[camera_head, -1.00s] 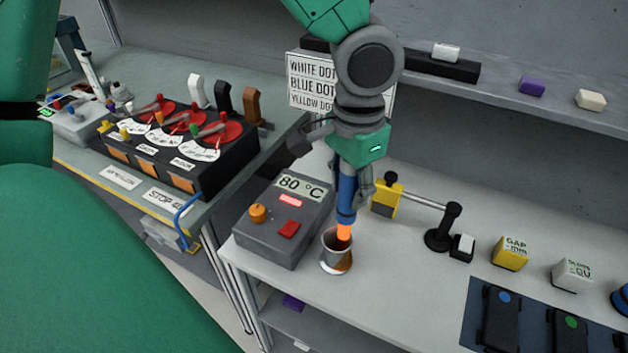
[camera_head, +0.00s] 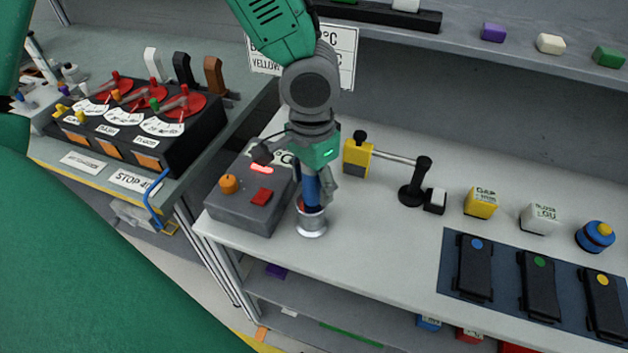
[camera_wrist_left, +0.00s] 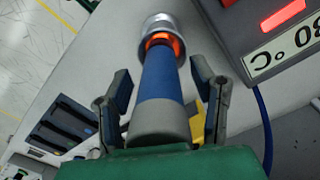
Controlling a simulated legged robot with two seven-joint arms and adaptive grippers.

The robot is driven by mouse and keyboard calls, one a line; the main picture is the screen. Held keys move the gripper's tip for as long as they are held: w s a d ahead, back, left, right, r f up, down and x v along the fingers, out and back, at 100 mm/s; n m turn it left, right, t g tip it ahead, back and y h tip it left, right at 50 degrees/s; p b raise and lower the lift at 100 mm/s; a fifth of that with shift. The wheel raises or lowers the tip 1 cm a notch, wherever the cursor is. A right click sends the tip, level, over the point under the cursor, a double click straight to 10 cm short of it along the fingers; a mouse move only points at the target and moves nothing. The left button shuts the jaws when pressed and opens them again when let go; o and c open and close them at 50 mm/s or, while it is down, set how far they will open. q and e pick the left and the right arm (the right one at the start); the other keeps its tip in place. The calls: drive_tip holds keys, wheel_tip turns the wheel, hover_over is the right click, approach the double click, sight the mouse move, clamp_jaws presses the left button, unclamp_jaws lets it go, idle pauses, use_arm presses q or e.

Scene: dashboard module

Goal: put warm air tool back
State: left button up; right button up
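The warm air tool (camera_head: 311,190) has a blue body and a glowing orange nozzle. It stands nose down in a round metal cup holder (camera_head: 312,223) on the bench. In the left wrist view the tool (camera_wrist_left: 161,78) runs into the cup (camera_wrist_left: 158,27), and the orange glow shows inside the rim. My left gripper (camera_head: 298,172) is just above, around the tool's grey rear end. In the wrist view its fingers (camera_wrist_left: 163,100) are spread, with a gap on each side of the tool. My right gripper is not in view.
A grey heater box (camera_head: 248,200) with an orange knob and red button stands close left of the cup. A yellow-and-black clamp stand (camera_head: 357,157) is behind right. Black modules on a blue mat (camera_head: 455,262) lie at the right. Bench between cup and mat is clear.

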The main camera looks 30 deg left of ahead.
use_arm(q)
drive_tip(key=shift+a, duration=0.15)
drive_tip(key=shift+w+a+r, duration=0.1)
drive_tip(key=shift+r, duration=0.25)
wheel_tip(320, 180, up, 11)
drive_tip(key=shift+r+p, duration=0.15)
drive_tip(key=shift+p, duration=0.5)
